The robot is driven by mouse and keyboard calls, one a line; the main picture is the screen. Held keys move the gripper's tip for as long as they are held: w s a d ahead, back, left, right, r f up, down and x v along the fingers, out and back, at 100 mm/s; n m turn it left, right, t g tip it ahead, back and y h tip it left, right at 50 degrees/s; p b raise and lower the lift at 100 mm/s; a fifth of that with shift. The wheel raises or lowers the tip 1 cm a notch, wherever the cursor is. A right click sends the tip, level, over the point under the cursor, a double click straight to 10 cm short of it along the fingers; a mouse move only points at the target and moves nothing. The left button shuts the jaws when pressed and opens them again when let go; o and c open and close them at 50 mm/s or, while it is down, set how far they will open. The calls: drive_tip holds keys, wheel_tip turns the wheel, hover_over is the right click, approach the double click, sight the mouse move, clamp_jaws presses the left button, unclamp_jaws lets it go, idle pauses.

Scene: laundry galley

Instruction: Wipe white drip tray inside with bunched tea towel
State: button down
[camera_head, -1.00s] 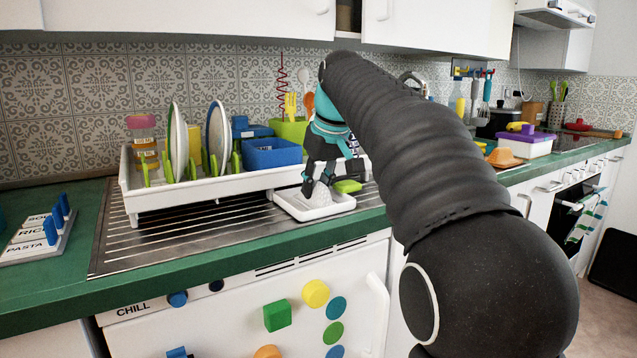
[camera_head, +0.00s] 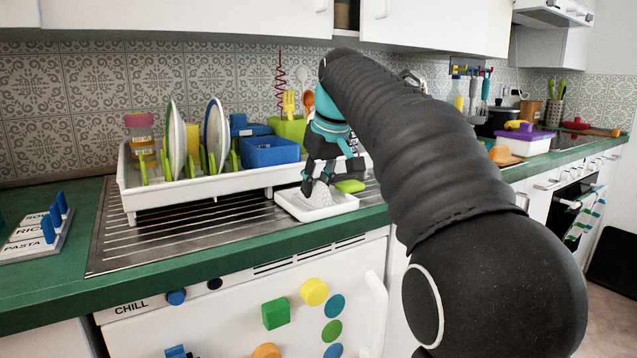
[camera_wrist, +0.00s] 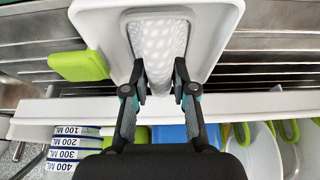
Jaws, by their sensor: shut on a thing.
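The white drip tray (camera_head: 345,206) stands on the steel drainer, in front of the dish rack. The bunched tea towel (camera_head: 320,194), pale with light dots, is inside the tray. My gripper (camera_head: 315,186) points down into the tray and is shut on the towel. In the wrist view my gripper (camera_wrist: 160,88) has a finger on each side of the towel's near end. The towel (camera_wrist: 158,45) lies along the middle of the tray (camera_wrist: 215,30), with bare tray floor on both sides. Whether the towel presses on the tray floor is hard to tell.
The white dish rack (camera_head: 190,190) with plates and a blue bin (camera_head: 270,152) stands close behind and left. The drainer's front left (camera_head: 170,235) is clear.

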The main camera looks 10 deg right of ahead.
drive_tip(key=shift+w+a+f, duration=0.1)
drive_tip(key=shift+w+f, duration=0.05)
drive_tip(key=shift+w, duration=0.15)
drive_tip(key=shift+s, duration=0.1)
drive_tip(key=shift+s+d, duration=0.3)
drive_tip(key=shift+s, duration=0.45)
drive_tip(key=shift+w+a, duration=0.3)
drive_tip(key=shift+w, duration=0.55)
drive_tip(key=shift+s, duration=0.15)
